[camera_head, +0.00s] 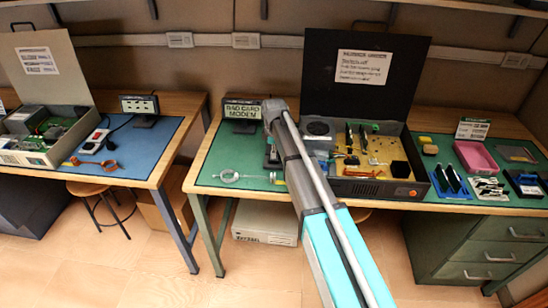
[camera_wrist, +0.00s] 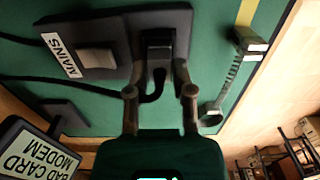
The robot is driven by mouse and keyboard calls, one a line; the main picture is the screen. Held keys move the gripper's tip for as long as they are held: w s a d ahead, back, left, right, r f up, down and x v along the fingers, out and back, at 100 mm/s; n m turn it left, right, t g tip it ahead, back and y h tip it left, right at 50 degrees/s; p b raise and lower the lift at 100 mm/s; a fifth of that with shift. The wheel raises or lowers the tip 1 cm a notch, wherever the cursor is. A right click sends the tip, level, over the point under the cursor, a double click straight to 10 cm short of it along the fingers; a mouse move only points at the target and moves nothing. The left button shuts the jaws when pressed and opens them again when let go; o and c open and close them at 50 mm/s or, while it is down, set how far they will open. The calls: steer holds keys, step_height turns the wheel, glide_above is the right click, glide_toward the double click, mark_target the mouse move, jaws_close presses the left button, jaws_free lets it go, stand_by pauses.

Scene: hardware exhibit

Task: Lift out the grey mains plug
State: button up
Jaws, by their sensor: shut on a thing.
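The grey mains plug (camera_wrist: 157,48) is dark and sits between the two fingers of my gripper (camera_wrist: 157,68) in the wrist view. My gripper is shut on it, with a finger on each side. The plug is at the dark mains block (camera_wrist: 118,22), which bears a white MAINS label (camera_wrist: 62,56) and a lighter square switch (camera_wrist: 97,58). A black cable (camera_wrist: 150,97) curves from the plug. I cannot tell whether the plug is seated in the block or clear of it. In the head view my arm hides most of this spot.
The green bench mat (camera_head: 215,160) carries a coiled strap (camera_head: 245,177) and a BAD CARD MODEM sign (camera_head: 243,111). An open computer case (camera_head: 375,188) with a raised black lid (camera_head: 335,95) stands right of my arm. The mat's left part is mostly clear.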

steer(key=shift+r+p, duration=1.85)
steer(key=shift+p, duration=0.05)
stand_by(0.4)
steer(key=shift+r+p, duration=0.65)
steer(key=shift+s, duration=0.1)
